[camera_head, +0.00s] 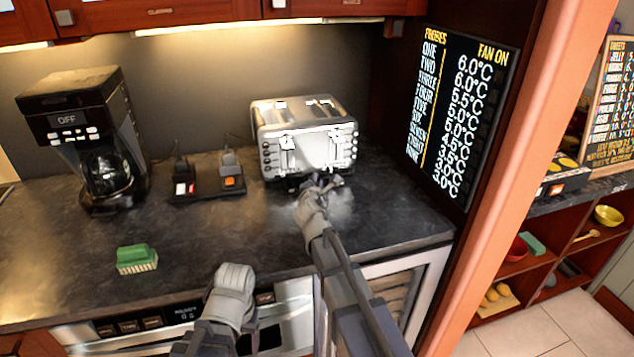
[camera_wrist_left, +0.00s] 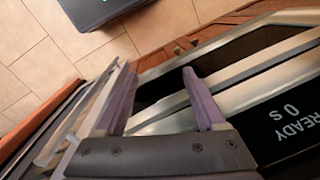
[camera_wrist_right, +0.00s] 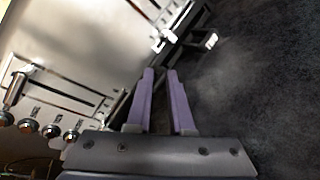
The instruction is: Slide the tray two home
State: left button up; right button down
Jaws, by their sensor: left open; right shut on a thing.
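A silver toaster (camera_head: 305,140) stands on the dark counter, with low dark trays along its base. My right gripper (camera_head: 320,188) is at the toaster's front base; the right wrist view shows its fingers (camera_wrist_right: 160,72) shut on a dark tray edge, mostly hidden between them. Another dark tray part with a bright tip (camera_wrist_right: 211,41) sticks out beside it. I cannot read which tray is number two. My left gripper (camera_head: 236,272) is open and empty, in front of the counter edge and above the microwave drawer (camera_head: 285,318); its spread fingers also show in the left wrist view (camera_wrist_left: 155,85).
A coffee maker (camera_head: 85,140) stands at the left, and a small black stand (camera_head: 207,181) sits left of the toaster. A green brush (camera_head: 137,258) lies near the front edge. A probe board (camera_head: 455,110) hangs on the right wall. The middle counter is clear.

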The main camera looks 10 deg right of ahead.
jog(key=shift+s+f, duration=0.1)
dwell(0.8)
jog(key=shift+w, duration=0.65)
jog(key=c, duration=0.8)
grip_release()
jog(key=shift+c, duration=0.2)
jog(key=p+v, duration=0.2)
jog(key=v, duration=0.6)
jog(key=shift+w, duration=0.1)
